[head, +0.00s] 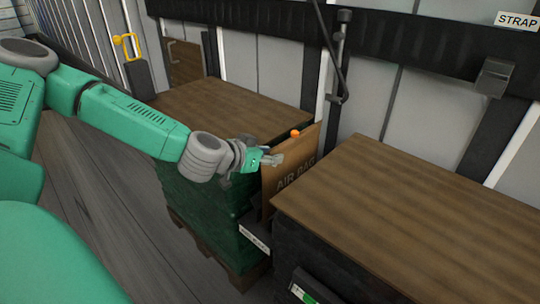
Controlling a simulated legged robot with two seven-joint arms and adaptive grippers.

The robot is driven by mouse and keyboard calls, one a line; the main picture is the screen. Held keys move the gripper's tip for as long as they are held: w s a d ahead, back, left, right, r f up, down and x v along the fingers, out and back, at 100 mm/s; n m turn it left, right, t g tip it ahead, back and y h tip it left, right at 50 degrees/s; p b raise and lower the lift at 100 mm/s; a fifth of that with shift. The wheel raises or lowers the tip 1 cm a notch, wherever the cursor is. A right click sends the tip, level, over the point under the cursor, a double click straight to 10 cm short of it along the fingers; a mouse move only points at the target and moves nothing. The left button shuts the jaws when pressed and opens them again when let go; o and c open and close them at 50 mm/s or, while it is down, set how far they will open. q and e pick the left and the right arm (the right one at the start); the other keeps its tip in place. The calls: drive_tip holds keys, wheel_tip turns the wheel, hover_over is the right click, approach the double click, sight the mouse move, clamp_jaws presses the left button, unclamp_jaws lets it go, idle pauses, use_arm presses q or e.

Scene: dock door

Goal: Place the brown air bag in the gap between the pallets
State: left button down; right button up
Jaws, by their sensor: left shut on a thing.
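The brown air bag (284,185), marked "AIR BAG" and with an orange valve (295,133) on top, stands upright in the gap between the two pallet loads. The left load (215,105) has a brown wooden top over green sides. The right load (410,205) has a brown wooden top over dark sides, and its edge hides the bag's lower right part. My left gripper (268,160) is shut on the bag's upper left edge. Whether the bag rests on anything below cannot be seen. My right gripper is not in view.
A white label (255,238) sits low at the front of the gap. The panelled wall (260,62) with a dark rail stands behind the loads, with a hanging black strap (331,50) and a "STRAP" sign (517,20). Bare floor (110,190) lies to the left.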

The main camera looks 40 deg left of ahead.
use_arm(q)
drive_tip(key=shift+f, duration=0.35)
idle(0.3)
drive_tip(key=c, duration=1.1)
unclamp_jaws()
drive_tip(key=shift+o, duration=0.2)
drive_tip(key=v, duration=0.7)
drive_tip(key=shift+s, duration=0.2)
drive_tip(key=shift+a, duration=0.1)
